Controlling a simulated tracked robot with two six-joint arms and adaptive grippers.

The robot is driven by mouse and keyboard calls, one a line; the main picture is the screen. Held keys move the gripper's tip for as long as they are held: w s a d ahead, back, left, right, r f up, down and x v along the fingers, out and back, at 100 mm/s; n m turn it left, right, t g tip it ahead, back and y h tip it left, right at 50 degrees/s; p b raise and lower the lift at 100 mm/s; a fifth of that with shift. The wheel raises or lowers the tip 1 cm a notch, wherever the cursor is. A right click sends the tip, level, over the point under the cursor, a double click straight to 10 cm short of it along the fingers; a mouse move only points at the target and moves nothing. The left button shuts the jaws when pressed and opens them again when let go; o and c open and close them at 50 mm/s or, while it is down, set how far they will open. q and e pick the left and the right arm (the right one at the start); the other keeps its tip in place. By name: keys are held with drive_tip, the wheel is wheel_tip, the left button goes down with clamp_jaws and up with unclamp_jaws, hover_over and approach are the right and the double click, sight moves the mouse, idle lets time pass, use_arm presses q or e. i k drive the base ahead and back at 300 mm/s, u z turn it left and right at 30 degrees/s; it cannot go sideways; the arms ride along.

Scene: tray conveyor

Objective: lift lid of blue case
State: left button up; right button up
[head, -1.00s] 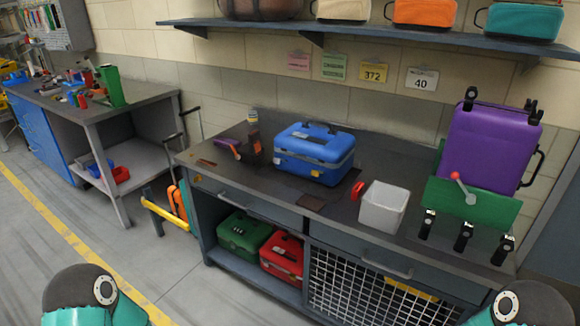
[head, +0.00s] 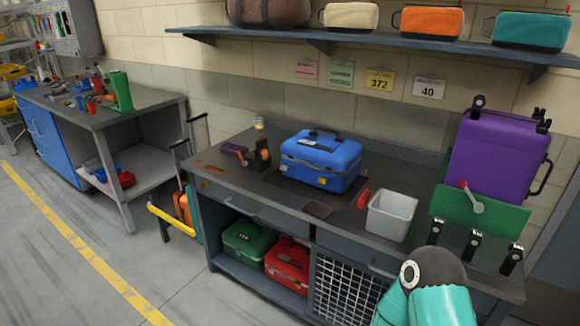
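The blue case (head: 320,160) sits closed on the grey workbench, left of the white bin. Its dark handle lies on top of the lid, and latches show on its front. An arm link of mine, teal and dark grey, comes in at the bottom right, in front of the bench. Neither of my grippers shows in the head view.
A white bin (head: 390,215) stands right of the case. A purple case (head: 495,155) is held on a green stand (head: 478,212) at the bench's right end. Small tools lie left of the blue case. A shelf (head: 380,42) with several cases hangs above. Green (head: 245,238) and red (head: 288,265) cases sit below.

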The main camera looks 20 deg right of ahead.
sight(335, 153)
drive_tip(key=u, duration=0.1)
drive_tip(key=i, duration=1)
drive_tip(key=z, duration=0.1)
